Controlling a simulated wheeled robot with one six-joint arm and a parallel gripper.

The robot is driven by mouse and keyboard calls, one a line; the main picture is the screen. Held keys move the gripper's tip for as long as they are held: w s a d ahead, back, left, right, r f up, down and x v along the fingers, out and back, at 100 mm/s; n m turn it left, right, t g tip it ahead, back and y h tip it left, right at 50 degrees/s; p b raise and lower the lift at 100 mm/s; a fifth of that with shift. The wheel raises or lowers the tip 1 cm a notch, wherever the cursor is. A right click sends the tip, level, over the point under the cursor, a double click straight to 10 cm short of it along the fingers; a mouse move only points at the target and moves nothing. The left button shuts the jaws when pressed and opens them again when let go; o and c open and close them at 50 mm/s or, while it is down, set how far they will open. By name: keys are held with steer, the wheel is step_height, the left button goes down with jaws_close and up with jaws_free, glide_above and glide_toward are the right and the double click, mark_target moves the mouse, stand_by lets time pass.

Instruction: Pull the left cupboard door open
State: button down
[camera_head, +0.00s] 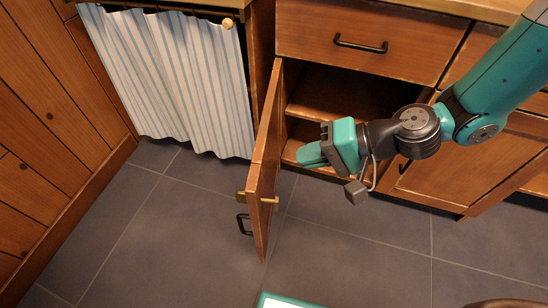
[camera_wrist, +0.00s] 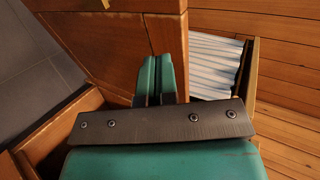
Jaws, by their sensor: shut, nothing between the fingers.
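The left cupboard door (camera_head: 267,165) stands wide open in the head view, swung out from the cabinet and seen nearly edge-on. Its black handle (camera_head: 243,224) is on the outer face, turned to the left, near the door's free end. My gripper (camera_head: 306,154) is shut and empty, to the right of the door on its inner side, in front of the open cupboard (camera_head: 335,92). In the wrist view the shut fingers (camera_wrist: 154,75) point toward the wooden door panel (camera_wrist: 105,45). I cannot tell whether they touch it.
A closed drawer (camera_head: 360,40) is above the opening. A closed right door (camera_head: 465,168) stands beside it. A striped curtain (camera_head: 180,80) hangs to the left; wood panelling (camera_head: 50,110) is at the far left. The tiled floor (camera_head: 350,245) in front is mostly clear.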

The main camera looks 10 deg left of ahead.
mark_target(263, 160)
steer(key=a, duration=0.3)
steer(key=a+f, duration=0.1)
steer(key=shift+s+a+f+b, duration=0.1)
steer(key=shift+s+a+b, duration=0.2)
steer(key=shift+b, duration=0.1)
steer(key=shift+a, duration=0.7)
